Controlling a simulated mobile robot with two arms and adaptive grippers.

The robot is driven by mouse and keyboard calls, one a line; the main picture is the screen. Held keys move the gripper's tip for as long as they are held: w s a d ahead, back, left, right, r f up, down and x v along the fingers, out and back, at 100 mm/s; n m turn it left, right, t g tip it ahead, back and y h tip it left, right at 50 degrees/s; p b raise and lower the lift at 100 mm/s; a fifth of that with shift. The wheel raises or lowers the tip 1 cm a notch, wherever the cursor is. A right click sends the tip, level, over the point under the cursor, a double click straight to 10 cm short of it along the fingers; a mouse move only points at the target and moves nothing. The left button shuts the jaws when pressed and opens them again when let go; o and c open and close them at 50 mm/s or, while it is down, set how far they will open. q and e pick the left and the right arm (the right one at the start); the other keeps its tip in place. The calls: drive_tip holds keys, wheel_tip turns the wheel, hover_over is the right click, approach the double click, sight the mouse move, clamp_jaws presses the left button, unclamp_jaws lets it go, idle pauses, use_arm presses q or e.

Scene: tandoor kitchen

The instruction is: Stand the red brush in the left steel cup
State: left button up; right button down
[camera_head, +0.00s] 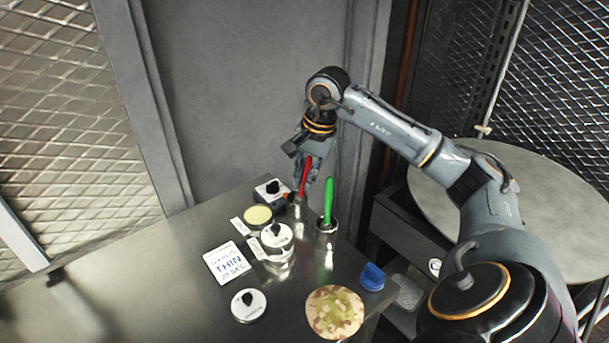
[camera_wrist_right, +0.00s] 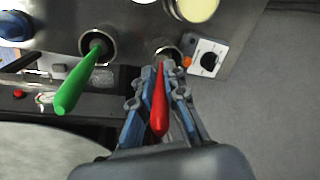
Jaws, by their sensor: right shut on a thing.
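My right gripper (camera_head: 310,172) is shut on the red brush (camera_head: 304,180), with the handle pointing up. In the right wrist view, the red brush (camera_wrist_right: 159,105) lies between the two fingers (camera_wrist_right: 161,75). The left steel cup (camera_head: 298,212) is right below the brush, and its rim shows past the fingertips in the wrist view (camera_wrist_right: 164,45). The brush's lower end is at the cup's mouth; I cannot tell how far inside it is. A green brush (camera_head: 328,200) stands in the right steel cup (camera_head: 326,238). My left gripper is not in view.
A white box with a black knob (camera_head: 272,190) stands close left of the left cup. White lidded tins (camera_head: 277,236), a THIN card (camera_head: 230,263), a blue item (camera_head: 372,277) and a speckled round (camera_head: 335,311) lie nearer.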

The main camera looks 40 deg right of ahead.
drive_tip(key=shift+f, duration=0.1)
drive_tip(key=c, duration=1.3)
unclamp_jaws()
drive_tip(key=v, duration=1.2)
